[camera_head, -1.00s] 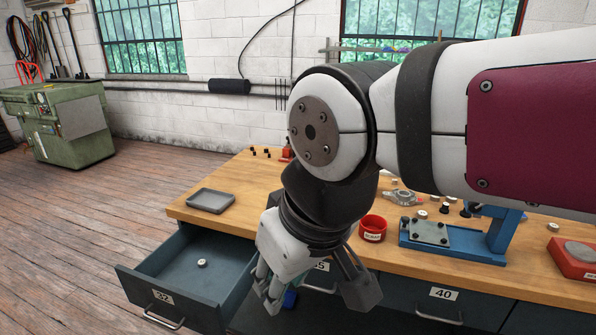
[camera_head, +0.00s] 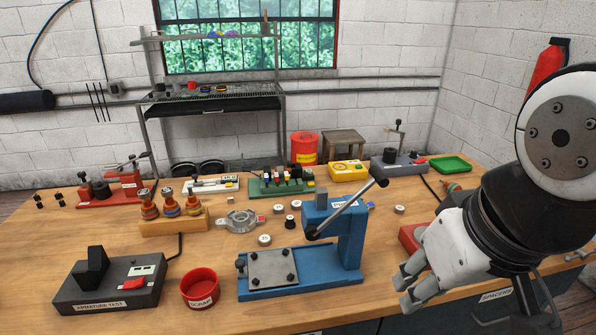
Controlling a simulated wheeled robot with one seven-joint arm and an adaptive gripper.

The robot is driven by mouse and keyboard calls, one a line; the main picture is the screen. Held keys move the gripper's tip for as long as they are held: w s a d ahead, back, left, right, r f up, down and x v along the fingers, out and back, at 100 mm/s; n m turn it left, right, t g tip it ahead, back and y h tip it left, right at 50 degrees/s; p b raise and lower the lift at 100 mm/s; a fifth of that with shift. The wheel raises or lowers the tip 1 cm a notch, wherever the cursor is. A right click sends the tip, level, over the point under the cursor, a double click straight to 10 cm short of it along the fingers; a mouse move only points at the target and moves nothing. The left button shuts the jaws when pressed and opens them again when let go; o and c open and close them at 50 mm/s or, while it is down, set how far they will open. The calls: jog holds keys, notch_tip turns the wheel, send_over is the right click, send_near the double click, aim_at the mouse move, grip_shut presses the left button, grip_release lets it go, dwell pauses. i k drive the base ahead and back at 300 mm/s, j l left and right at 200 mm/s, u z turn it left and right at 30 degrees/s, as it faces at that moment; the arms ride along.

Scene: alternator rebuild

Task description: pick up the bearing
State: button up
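Several small light, round, ring-like pieces lie on the wooden bench: one ring piece (camera_head: 265,240) left of the blue press, one light-topped piece (camera_head: 293,205) behind it, and another ring piece (camera_head: 399,209) right of the press. They are too small to tell which is a bearing. My gripper (camera_head: 468,303) hangs at the right by the bench's front edge, its fingers spread apart, with nothing seen between them. It is apart from these pieces. The open drawer is out of view now.
The blue press (camera_head: 300,283) with a raised lever stands mid-bench. A red scrap cup (camera_head: 199,289) and an armature tester (camera_head: 108,287) stand at front left. A red block (camera_head: 410,238) is beside my gripper. A yellow box (camera_head: 349,171) and green tray (camera_head: 451,164) are behind.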

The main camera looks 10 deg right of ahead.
aim_at(399, 210)
jog(key=z, duration=0.5)
jog(key=i+l+u, duration=0.35)
jog(key=i+l, duration=0.25)
jog(key=l, duration=0.15)
jog(key=i+l+u, duration=0.2)
jog(key=l, duration=0.25)
jog(key=i, duration=0.05)
